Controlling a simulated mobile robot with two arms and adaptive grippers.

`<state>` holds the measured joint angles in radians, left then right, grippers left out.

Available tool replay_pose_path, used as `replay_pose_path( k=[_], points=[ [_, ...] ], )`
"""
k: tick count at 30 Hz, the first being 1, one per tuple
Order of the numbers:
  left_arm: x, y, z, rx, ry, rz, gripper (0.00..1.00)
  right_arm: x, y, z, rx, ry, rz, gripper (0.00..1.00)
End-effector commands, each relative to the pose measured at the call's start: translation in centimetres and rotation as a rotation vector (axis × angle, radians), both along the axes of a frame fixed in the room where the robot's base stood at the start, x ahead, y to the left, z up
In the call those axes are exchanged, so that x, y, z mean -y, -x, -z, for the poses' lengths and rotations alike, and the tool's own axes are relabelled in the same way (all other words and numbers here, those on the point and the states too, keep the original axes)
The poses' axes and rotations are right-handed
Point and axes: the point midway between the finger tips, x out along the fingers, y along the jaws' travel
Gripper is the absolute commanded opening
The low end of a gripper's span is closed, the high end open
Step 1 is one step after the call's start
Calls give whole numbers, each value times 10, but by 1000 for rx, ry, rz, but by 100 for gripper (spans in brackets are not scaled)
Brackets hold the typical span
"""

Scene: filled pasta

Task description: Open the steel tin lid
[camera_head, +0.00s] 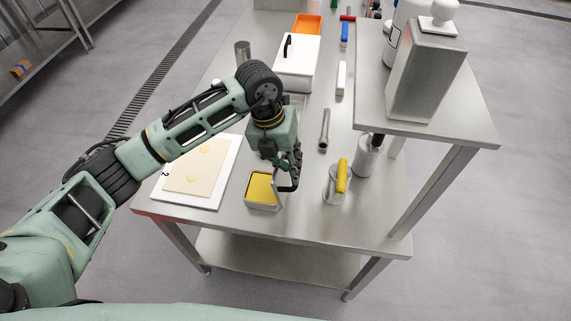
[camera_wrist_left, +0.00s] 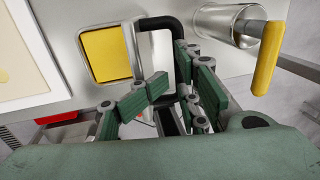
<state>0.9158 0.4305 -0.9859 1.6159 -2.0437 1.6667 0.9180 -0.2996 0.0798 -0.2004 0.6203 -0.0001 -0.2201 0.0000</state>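The steel tin (camera_head: 262,206) stands near the front of the steel table with a yellow filling showing inside. In the left wrist view the tin (camera_wrist_left: 84,61) is at the upper left. Its lid (camera_wrist_left: 131,50) stands raised, roughly on edge, along the tin's right side. The lid's black handle (camera_wrist_left: 160,23) sticks out to the right, towards my left gripper (camera_wrist_left: 172,75). My left gripper (camera_head: 292,170) is at the handle, with part of the handle between its fingers. Whether they press on it is hard to tell. My right gripper is not in view.
A white board (camera_head: 213,197) with a dough sheet lies left of the tin. A yellow-handled tool (camera_head: 342,176) stands in a metal container to the right. A grey cylindrical tool (camera_head: 324,130) and a white box (camera_head: 297,75) lie behind. A raised shelf (camera_head: 430,128) overhangs the right side.

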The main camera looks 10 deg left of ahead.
Motion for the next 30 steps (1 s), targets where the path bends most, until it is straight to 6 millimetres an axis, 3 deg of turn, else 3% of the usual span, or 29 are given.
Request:
replay_pose_path(
  k=[2, 30],
  points=[
    [-2, 2, 5, -8, -14, -3, 27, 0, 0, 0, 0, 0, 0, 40],
    [64, 2, -27, 1, 0, 1, 27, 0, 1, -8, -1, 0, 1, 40]
  ],
)
